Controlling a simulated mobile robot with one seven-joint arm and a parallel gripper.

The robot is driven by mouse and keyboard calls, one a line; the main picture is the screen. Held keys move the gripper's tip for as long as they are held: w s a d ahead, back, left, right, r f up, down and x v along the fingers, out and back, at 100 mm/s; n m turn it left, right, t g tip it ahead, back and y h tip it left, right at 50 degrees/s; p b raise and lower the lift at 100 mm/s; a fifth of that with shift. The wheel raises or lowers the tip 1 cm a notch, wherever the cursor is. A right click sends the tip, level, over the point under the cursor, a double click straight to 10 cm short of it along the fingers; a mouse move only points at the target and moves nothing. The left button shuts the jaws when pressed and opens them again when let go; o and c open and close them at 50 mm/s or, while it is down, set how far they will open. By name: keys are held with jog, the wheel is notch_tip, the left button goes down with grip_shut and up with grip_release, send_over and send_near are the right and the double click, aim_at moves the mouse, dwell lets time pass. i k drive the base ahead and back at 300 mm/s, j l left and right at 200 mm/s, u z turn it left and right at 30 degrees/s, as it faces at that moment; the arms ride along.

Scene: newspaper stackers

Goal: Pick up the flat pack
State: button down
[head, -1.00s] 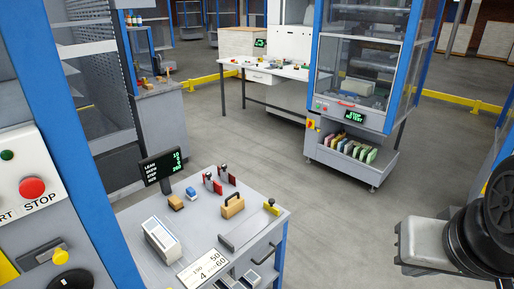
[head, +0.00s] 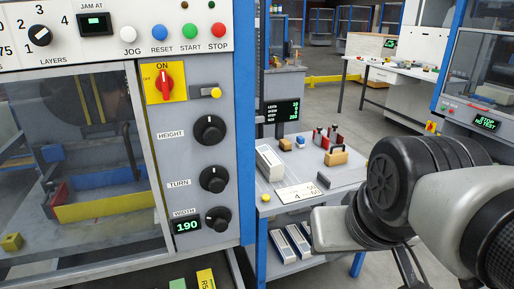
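I cannot single out anything as the flat pack with certainty. A white and grey box-shaped pack (head: 270,162) lies on the grey bench (head: 338,180) right of the machine, behind a printed card (head: 298,193). Two long pale items (head: 290,243) lie side by side below the bench top, partly hidden by my arm. My arm's grey and black links fill the lower right of the head view. No gripper fingers show, so I cannot tell what they hold.
A blue-framed machine with a control panel (head: 205,130) and clear guard window stands close on the left. Small blocks and a wooden-handled tool (head: 336,157) are on the bench. A white table (head: 400,76) stands farther back. Grey floor shows between the bench and table.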

aim_at(271, 162)
jog(key=l+z, duration=0.1)
jog(key=z, duration=0.35)
jog(key=i+z, duration=0.15)
jog(key=z, duration=0.25)
jog(key=i+l+z, duration=0.1)
jog(key=z, duration=0.35)
jog(key=i+z, duration=0.1)
jog(key=z, duration=0.35)
jog(key=i+l+u, duration=0.15)
jog(key=i, duration=0.2)
jog(key=i+u, duration=0.35)
jog(key=u, duration=0.3)
jog(key=i+u, duration=0.15)
jog(key=u, duration=0.25)
jog(key=i+u, duration=0.15)
jog(key=u, duration=0.3)
jog(key=i+l+u, duration=0.1)
jog(key=u, duration=0.3)
jog(key=i+l+u, duration=0.1)
jog(key=l+u, duration=0.15)
jog(key=u, duration=0.2)
jog(key=i+l+u, duration=0.1)
jog(key=u, duration=0.35)
jog(key=l, duration=0.05)
